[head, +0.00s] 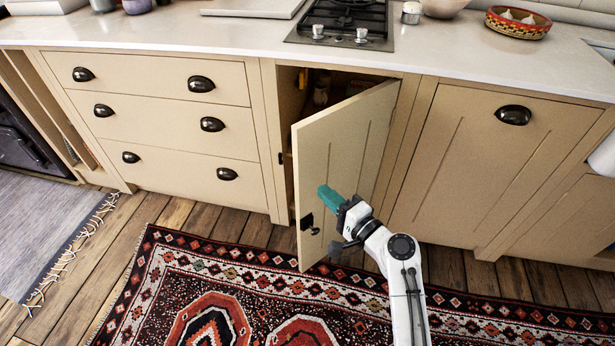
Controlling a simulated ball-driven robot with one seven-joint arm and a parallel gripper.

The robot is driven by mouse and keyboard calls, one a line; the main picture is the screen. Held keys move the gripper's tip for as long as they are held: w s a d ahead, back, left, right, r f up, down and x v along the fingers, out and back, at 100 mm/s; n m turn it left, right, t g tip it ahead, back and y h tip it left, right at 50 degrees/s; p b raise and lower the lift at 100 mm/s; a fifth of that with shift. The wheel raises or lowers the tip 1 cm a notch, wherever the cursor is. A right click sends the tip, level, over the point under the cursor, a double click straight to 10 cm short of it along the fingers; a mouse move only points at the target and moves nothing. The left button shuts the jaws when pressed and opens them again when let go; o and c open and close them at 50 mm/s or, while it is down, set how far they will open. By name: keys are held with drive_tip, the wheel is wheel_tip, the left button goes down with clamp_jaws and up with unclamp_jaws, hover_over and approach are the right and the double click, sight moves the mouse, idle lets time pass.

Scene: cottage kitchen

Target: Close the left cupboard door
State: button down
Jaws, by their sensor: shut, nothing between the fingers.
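The left cupboard door (345,145) is a cream panel with vertical grooves, below the hob. It stands open, hinged on its right side, with its free left edge swung out into the room. A dark latch or knob (308,224) sits low near that free edge. The cupboard opening (297,92) shows to the left of the door, with dim items inside. My gripper (328,196) has teal fingers, shut and empty. It is in front of the door's grooved face, near the free edge and just above the latch. I cannot tell whether it touches the door.
The right cupboard door (460,175) is closed. A bank of closed drawers (165,125) stands to the left. A patterned rug (250,295) covers the wooden floor in front. The counter above holds a gas hob (345,22) and a bowl (518,20).

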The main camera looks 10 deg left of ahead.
sight(300, 171)
drive_tip(key=b+x, duration=0.1)
drive_tip(key=x, duration=0.6)
drive_tip(key=shift+w+a, duration=0.1)
drive_tip(key=shift+a, duration=0.05)
drive_tip(key=shift+a, duration=0.1)
